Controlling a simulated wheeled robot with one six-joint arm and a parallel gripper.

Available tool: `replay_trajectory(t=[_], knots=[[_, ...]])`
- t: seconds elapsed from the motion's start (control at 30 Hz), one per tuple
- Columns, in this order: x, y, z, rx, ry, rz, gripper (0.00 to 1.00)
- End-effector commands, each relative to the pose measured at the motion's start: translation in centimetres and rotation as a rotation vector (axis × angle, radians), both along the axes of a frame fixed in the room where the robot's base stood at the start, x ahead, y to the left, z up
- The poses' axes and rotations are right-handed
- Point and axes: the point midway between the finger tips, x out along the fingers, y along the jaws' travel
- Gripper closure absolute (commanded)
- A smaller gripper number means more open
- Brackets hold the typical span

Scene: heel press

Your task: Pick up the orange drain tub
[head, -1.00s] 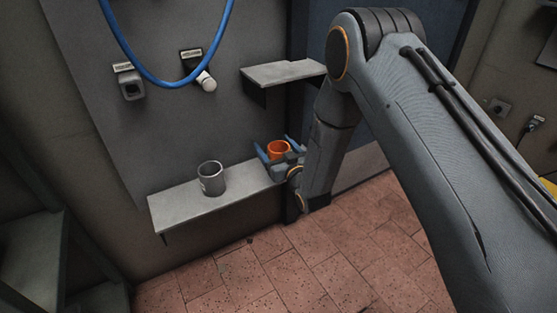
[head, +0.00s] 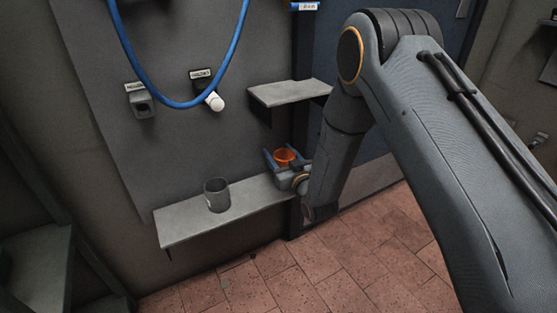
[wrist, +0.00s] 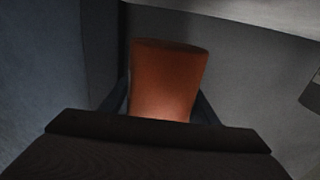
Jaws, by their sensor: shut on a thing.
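The orange drain tub (head: 285,155) is a small open-topped cup at the right end of the lower grey shelf (head: 180,226). My gripper (head: 283,160) is shut on it, with a blue finger on either side. In the wrist view the tub (wrist: 166,80) stands between the two dark fingers, and its lower part is hidden behind the gripper body. I cannot tell whether the tub's base touches the shelf or is clear of it.
A grey cup (head: 216,196) stands on the lower shelf, left of my gripper. A higher shelf (head: 290,93) juts out above the tub. A blue hose (head: 150,80) loops in front of the wall panel, near a white-tipped fitting (head: 215,101) and a grey holder (head: 141,103).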

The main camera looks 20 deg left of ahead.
Motion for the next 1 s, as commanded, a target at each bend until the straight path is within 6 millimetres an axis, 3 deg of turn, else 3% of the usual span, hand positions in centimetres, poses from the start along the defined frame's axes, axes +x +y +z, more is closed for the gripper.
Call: replay_trajectory(t=[0.03, 0.17, 0.2, 0.7, 1.0], knots=[[0.0, 0.0, 1.4, 0.001, -0.003, 0.000, 0.65], [-0.1, 0.0, 3.8, 0.001, -0.002, 0.000, 0.65], [-0.8, -1.0, 3.2, -0.003, 0.004, -0.002, 0.65], [-8.6, -10.1, 3.1, -0.002, 0.004, -0.002, 0.65], [-11.8, -13.9, 3.1, -0.001, 0.002, -0.001, 0.65]])
